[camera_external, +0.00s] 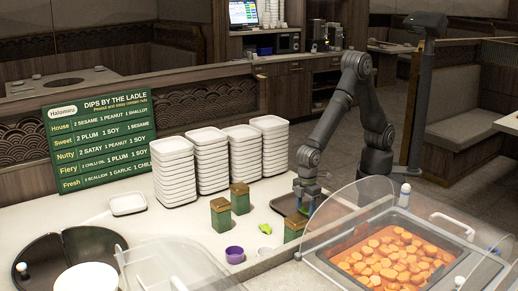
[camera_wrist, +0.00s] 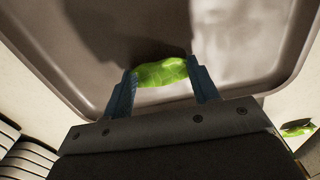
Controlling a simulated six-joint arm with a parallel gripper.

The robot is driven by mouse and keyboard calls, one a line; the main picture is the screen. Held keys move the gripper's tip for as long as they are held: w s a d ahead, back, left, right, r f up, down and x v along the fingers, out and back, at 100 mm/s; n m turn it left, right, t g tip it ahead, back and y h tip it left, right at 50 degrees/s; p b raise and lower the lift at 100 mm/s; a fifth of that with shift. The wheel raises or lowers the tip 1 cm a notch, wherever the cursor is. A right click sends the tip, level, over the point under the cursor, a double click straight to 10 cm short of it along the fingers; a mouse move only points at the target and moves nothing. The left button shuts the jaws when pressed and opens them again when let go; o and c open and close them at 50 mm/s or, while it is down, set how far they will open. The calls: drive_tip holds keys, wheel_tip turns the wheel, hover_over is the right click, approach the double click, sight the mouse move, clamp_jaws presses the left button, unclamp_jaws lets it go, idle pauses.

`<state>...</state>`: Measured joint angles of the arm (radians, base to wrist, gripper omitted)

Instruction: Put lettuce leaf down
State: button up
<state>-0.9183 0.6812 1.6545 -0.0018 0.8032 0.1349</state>
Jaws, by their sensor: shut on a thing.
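My gripper (camera_wrist: 162,76) is shut on a bright green lettuce leaf (camera_wrist: 161,71), pinched between its two blue-grey fingertips. Behind the leaf in the wrist view is a grey-brown tray (camera_wrist: 262,55) with a raised rim. In the external view my gripper (camera_external: 306,204) is low over this dark tray (camera_external: 285,203) on the counter, and a little green shows at the fingers. I cannot tell whether the leaf touches the tray floor. Another small green leaf-like piece (camera_external: 264,228) lies on the counter to the left of the tray.
Green boxes with brown tops (camera_external: 240,198) stand left of and in front of the tray. A purple cup (camera_external: 234,254) is near the front. Stacks of white dishes (camera_external: 174,168) stand behind. A clear guard (camera_external: 345,215) and a pan of orange slices (camera_external: 390,255) are at right.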

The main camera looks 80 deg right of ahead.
sight(306, 210)
drive_tip(key=shift+f, duration=0.2)
drive_tip(key=o, duration=0.9)
drive_tip(key=shift+o, duration=0.2)
drive_tip(key=shift+r, duration=0.1)
wheel_tip(306, 210, up, 12)
drive_tip(key=shift+r, duration=0.15)
